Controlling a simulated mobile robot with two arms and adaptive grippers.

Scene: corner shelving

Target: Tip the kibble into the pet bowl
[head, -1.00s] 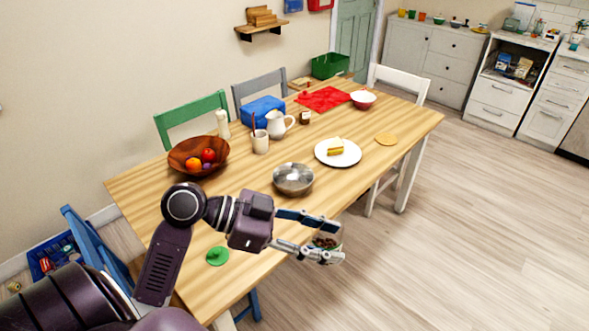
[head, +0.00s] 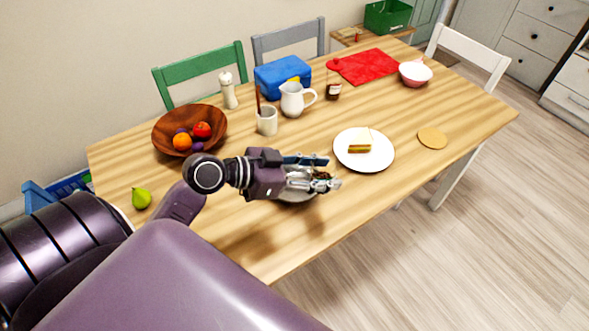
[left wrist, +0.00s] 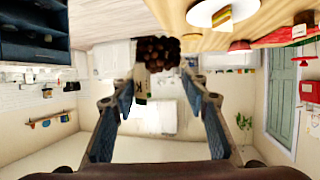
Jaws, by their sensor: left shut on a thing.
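The steel pet bowl (head: 298,199) stands near the table's front edge, mostly hidden under my left gripper in the head view. My left gripper (head: 325,173) is shut on a small container of kibble and holds it above the bowl. The brown kibble (head: 321,177) shows between the fingers. In the left wrist view, the kibble (left wrist: 157,51) is heaped at the far end of the fingers, above a pale, partly seen container side (left wrist: 141,88). I cannot tell how far the container is tilted or whether any kibble is in the bowl. My right gripper is not in view.
A white plate (head: 351,158) with a sandwich is right of the bowl. A mug (head: 267,121), a jug (head: 293,99) and a wooden fruit bowl (head: 165,128) stand behind. A pear (head: 141,198) lies at left. The table front right of the gripper is clear.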

